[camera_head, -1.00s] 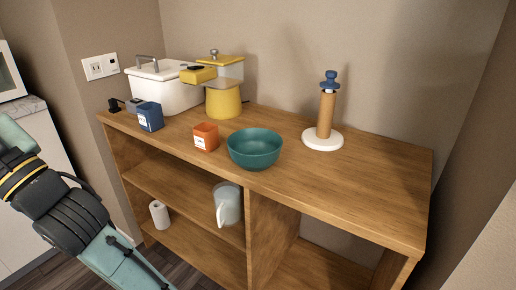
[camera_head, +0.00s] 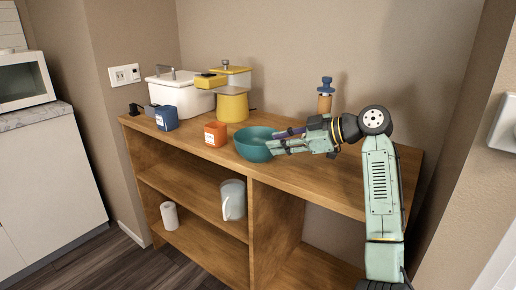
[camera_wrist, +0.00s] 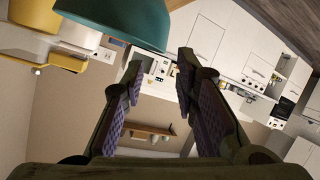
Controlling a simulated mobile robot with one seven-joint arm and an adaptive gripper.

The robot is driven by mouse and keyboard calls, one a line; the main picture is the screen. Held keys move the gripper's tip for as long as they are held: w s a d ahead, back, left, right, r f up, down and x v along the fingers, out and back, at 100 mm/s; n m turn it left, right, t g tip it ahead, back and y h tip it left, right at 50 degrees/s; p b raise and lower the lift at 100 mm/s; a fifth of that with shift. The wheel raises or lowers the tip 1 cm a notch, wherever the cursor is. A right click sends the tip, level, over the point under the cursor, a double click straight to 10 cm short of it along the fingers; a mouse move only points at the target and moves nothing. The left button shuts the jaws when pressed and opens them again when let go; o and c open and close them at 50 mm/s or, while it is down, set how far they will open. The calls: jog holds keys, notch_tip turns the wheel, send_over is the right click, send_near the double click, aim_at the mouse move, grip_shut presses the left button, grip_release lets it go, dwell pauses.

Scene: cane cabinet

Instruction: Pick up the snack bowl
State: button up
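The snack bowl, a teal round bowl (camera_head: 252,149), stands upright on the wooden cabinet's top near its front edge. It also fills the top left of the wrist view (camera_wrist: 125,18). My gripper (camera_head: 275,141) reaches in from the right at the bowl's right side, overlapping its rim in the head view. In the wrist view my gripper (camera_wrist: 158,68) has its two purple-padded fingers apart, with nothing held between them. The bowl's edge lies just beyond the fingertips there; I cannot tell whether they touch it. The bowl's right part is partly hidden by my fingers.
A white pitcher (camera_head: 233,199) is on the shelf below.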

aim_at(252, 146)
jog(key=p+x, duration=0.1)
jog(key=x, duration=0.8)
jog(key=shift+p, duration=0.35)
jog(key=shift+c, duration=0.2)
grip_shut()
